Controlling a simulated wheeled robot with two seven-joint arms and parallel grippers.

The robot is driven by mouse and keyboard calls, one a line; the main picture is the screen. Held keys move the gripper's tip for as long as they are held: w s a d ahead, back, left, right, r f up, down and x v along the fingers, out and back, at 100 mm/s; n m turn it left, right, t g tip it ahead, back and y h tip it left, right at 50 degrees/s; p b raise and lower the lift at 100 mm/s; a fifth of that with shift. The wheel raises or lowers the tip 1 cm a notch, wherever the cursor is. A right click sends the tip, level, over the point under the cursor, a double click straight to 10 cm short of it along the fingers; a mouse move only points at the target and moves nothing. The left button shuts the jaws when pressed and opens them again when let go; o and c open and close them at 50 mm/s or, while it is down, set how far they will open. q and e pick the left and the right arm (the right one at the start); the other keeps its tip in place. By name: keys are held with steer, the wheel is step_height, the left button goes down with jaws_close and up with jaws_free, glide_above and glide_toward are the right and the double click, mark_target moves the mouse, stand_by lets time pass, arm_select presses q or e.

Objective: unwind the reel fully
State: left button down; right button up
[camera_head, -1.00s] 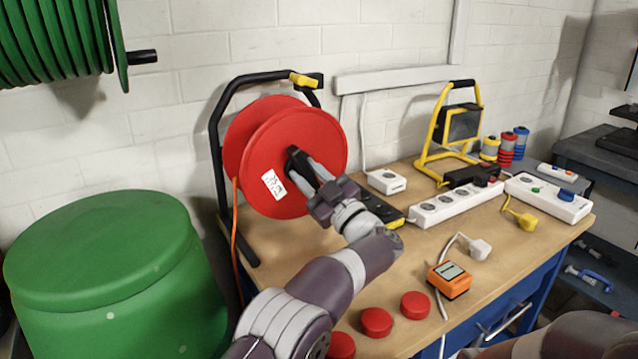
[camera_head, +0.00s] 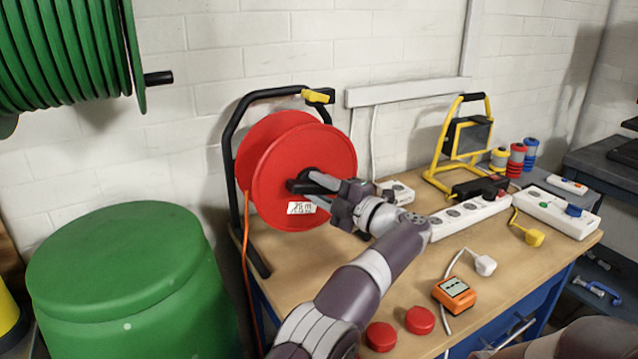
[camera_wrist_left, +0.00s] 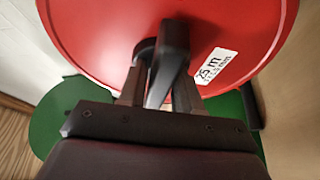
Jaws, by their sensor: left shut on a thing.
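A red cable reel (camera_head: 275,185) stands on its black tube stand (camera_head: 232,150) at the left end of the bench. An orange cable (camera_head: 246,235) hangs from the reel's left side and runs down past the bench edge. A white "25 m" label (camera_head: 301,208) sits low on the reel's front disc. My left gripper (camera_head: 322,183) is shut on the black crank handle (camera_wrist_left: 172,52) at the front of the reel, with a finger on each side of it in the left wrist view. The wound cable between the discs is hidden. My right gripper is out of view.
A green lidded drum (camera_head: 120,255) stands left of the bench (camera_head: 300,275). A green hose reel (camera_head: 70,55) hangs above it. White power strips (camera_head: 470,213), a yellow work lamp (camera_head: 460,140), an orange meter (camera_head: 454,293) and red caps (camera_head: 420,320) occupy the bench's right and front.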

arm_select(q)
steer(key=shift+d+f+n+h+p, duration=0.1)
steer(key=shift+f+n+h+p, duration=0.2)
steer(key=shift+n, duration=0.3)
steer(key=c, duration=1.1)
jaws_free()
steer(key=shift+o, duration=0.7)
steer(key=shift+r, duration=0.2)
steer(key=shift+d, duration=0.1)
steer(key=r+p+v, duration=0.1)
steer(key=p+v, duration=0.1)
steer(key=v, duration=1)
steer(key=shift+d+f, duration=0.3)
steer(key=shift+f, duration=0.25)
steer(key=shift+s, duration=0.1)
